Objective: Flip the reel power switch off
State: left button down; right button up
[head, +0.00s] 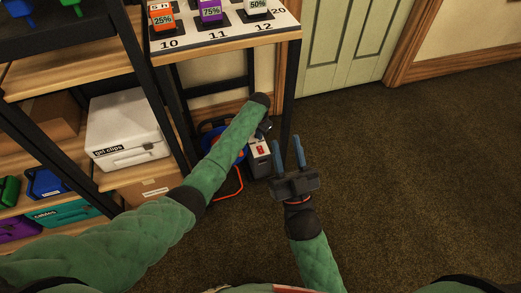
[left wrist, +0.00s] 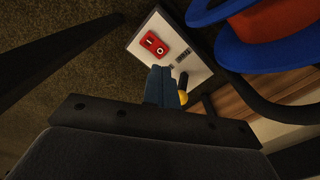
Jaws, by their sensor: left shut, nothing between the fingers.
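The red power switch (left wrist: 153,43), marked I and O, sits on the pale panel (left wrist: 138,48) of the reel's box in the left wrist view; I cannot tell which side is pressed. In the head view the switch (head: 261,150) shows as a small red patch on the grey box (head: 259,165). The cable reel (left wrist: 270,30) is blue and red beside the panel. My left gripper (left wrist: 160,72) is shut and empty, its blue fingertips just beside the switch; a gap seems to remain. My right gripper (head: 289,150) is open and empty, right of the box.
A wooden shelf with a white gel clips box (head: 126,128) and coloured cases stands at left. A black table leg (head: 291,85) stands near the box. Carpet at right is clear.

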jog(key=shift+g+h, duration=0.3)
jog(key=shift+g, duration=0.6)
jog(key=f, duration=0.1)
jog(key=w+f, duration=0.1)
jog(key=f, duration=0.3)
jog(key=shift+w+a, duration=0.35)
jog(key=shift+s+r, duration=0.1)
jog(key=shift+r, duration=0.15)
